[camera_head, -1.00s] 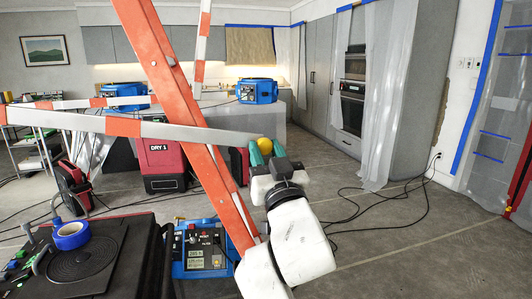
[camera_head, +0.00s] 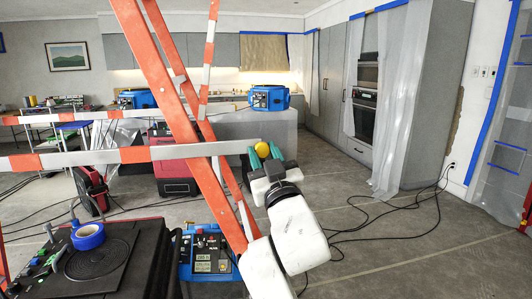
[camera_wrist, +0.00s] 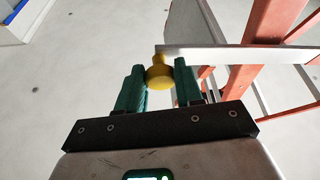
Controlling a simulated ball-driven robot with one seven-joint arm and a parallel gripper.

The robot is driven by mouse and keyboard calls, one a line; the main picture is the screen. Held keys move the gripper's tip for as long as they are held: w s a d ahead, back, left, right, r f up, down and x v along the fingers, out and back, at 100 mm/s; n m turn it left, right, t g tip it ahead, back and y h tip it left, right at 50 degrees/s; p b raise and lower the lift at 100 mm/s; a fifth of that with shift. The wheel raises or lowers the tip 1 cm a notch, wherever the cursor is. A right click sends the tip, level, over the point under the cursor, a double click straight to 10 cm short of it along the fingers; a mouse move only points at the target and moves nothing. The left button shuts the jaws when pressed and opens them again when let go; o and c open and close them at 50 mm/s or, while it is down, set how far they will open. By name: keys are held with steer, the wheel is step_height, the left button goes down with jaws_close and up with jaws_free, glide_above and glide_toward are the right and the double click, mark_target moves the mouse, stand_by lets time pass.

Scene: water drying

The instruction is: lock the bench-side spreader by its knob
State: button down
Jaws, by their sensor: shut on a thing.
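The yellow knob (camera_head: 262,149) sits at the end of a pale spreader bar (camera_head: 200,149) that runs from the orange ladder (camera_head: 195,130). My gripper (camera_head: 264,156) has its green fingers on either side of the knob. In the wrist view, the knob (camera_wrist: 160,72) is between the two green fingertips (camera_wrist: 159,78), and the spreader bar (camera_wrist: 215,53) reaches it from the right. My gripper is shut on the knob. The fingers hide part of the knob's sides. Whether the spreader is locked cannot be told.
Red-and-white barrier bars (camera_head: 60,160) cross on the left. Cables (camera_head: 400,208) lie on the right floor, which is otherwise mostly clear.

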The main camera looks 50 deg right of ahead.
steer(key=shift+a+r, duration=0.1)
steer(key=shift+r, duration=0.15)
steer(key=c, duration=1.2)
jaws_free()
steer(key=o, duration=0.5)
steer(key=shift+c, duration=0.2)
steer(key=shift+f, duration=0.1)
steer(key=shift+s+a+f, duration=0.1)
steer(key=shift+s+f, duration=0.15)
steer(key=b+v, duration=0.3)
steer(key=v, duration=0.7)
steer(key=shift+r, duration=0.1)
